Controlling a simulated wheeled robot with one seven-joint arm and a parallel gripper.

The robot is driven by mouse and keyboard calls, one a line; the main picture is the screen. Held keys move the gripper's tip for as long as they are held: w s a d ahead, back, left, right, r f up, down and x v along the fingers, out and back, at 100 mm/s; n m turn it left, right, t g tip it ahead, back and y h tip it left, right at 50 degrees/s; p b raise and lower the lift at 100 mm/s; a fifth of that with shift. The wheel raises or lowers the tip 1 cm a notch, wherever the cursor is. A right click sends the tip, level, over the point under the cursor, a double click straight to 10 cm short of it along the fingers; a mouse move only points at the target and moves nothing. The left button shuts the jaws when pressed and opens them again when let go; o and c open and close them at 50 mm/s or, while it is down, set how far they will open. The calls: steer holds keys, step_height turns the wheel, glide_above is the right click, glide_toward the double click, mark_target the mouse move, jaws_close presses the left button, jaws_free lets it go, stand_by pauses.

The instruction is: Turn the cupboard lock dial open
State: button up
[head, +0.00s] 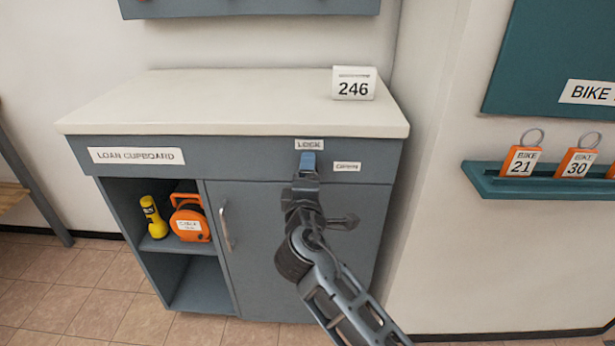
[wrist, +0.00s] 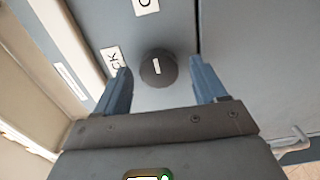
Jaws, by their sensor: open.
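The lock dial (wrist: 158,68) is a round dark knob with a white mark on the cupboard's front panel. In the wrist view it lies between the tips of my gripper (wrist: 162,82), which is open with one blue finger on each side. The fingers look apart from the dial. In the head view my gripper (head: 307,162) is in front of the panel just below the LOCK label (head: 309,145) and hides the dial. The loan cupboard (head: 240,155) is grey with a pale top, and its right door (head: 270,250) is shut.
A white 246 sign (head: 354,83) stands on the cupboard top. A yellow torch (head: 153,217) and an orange reel (head: 189,219) sit on the open left shelf. The door handle (head: 225,228) sticks out left of my arm. A teal ledge (head: 540,184) with orange bike tags is at right.

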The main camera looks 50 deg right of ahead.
steer(key=v, duration=0.7)
steer(key=shift+s+a, duration=0.25)
steer(key=shift+a, duration=0.1)
steer(key=s+a+f+t+y+p, duration=0.1)
steer(key=s+a+f+y+p, duration=0.2)
steer(key=s+a+y, duration=0.45)
steer(key=s+a+f+t+y+p, duration=0.1)
steer(key=s+a+f+y+p, duration=0.25)
steer(key=s, duration=0.65)
steer(key=s+a+r+m+t+y+p, duration=0.1)
steer(key=s+a+r+m, duration=0.1)
steer(key=s+r, duration=0.5)
steer(key=s+a+r+m+y+p, duration=0.2)
steer(key=s+r+m, duration=0.3)
steer(key=s+r, duration=0.3)
steer(key=shift+a+t, duration=0.4)
steer(key=shift+a, duration=0.2)
